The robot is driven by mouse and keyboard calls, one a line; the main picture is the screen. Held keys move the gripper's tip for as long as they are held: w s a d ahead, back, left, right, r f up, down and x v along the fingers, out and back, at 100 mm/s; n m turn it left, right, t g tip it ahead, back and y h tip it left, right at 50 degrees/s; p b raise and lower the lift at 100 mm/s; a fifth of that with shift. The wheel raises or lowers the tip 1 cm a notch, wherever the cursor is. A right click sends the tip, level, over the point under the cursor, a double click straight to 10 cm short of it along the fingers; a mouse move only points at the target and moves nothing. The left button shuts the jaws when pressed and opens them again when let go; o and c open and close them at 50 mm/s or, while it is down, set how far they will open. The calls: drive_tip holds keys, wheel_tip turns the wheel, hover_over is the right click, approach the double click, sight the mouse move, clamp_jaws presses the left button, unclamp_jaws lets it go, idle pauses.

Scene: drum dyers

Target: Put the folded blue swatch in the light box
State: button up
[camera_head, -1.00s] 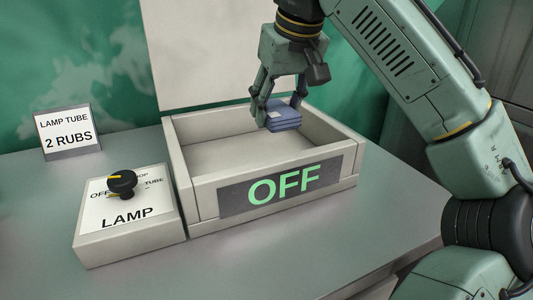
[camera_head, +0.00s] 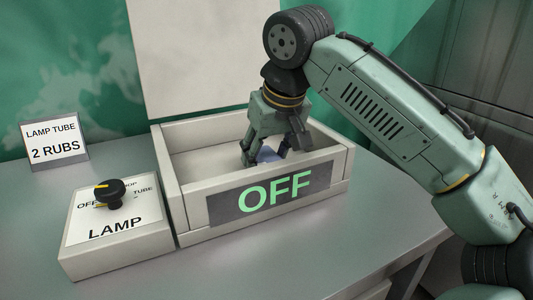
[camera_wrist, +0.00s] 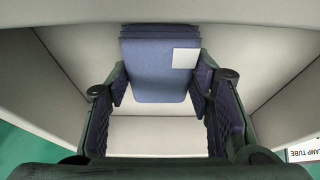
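The folded blue swatch (camera_head: 267,155) is inside the light box (camera_head: 190,215), low behind its front wall, which carries a green "OFF" panel. In the wrist view the swatch (camera_wrist: 155,72) is a stack of blue layers with a small white label. My gripper (camera_head: 267,158) reaches down into the box with a finger on each side of the swatch. In the wrist view the fingertips (camera_wrist: 160,85) press against its two side edges. The front wall hides the swatch's lower part, so I cannot tell whether it touches the floor.
A lamp control box (camera_head: 118,228) with a black knob (camera_head: 109,193) stands left of the light box. A sign reading "LAMP TUBE 2 RUBS" (camera_head: 54,140) stands behind it. The light box's pale lid (camera_head: 205,55) stands upright at the back. Grey table top is clear in front.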

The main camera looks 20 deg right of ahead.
drive_tip(key=o, duration=0.5)
drive_tip(key=v, duration=1.2)
drive_tip(key=shift+r+p, duration=0.2)
drive_tip(key=shift+p, duration=0.15)
